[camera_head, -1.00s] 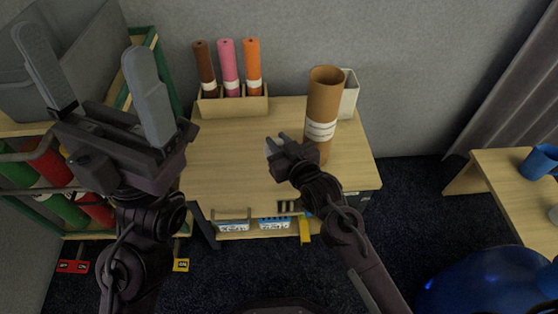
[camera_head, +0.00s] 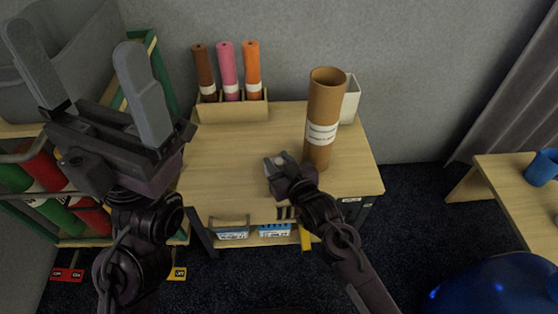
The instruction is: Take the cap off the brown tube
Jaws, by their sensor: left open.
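A tall brown cardboard tube (camera_head: 322,105) with a white label stands upright on the wooden table. Its round top end faces up, and I cannot tell a separate cap there. A slimmer brown roll (camera_head: 203,68) stands in a holder at the back left. My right gripper (camera_head: 276,161) is low over the table, left of the tall tube's base and apart from its top. A small pale spot shows between its fingertips, and I cannot tell if it holds something. My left gripper (camera_head: 80,70) is raised high at the left, open and empty, with its fingers wide apart.
A wooden holder (camera_head: 232,111) with the brown, pink (camera_head: 228,70) and orange (camera_head: 252,70) rolls stands at the back. A white container (camera_head: 350,100) is behind the tall tube. The table middle (camera_head: 225,155) is clear. A rack stands left, another table (camera_head: 500,180) right.

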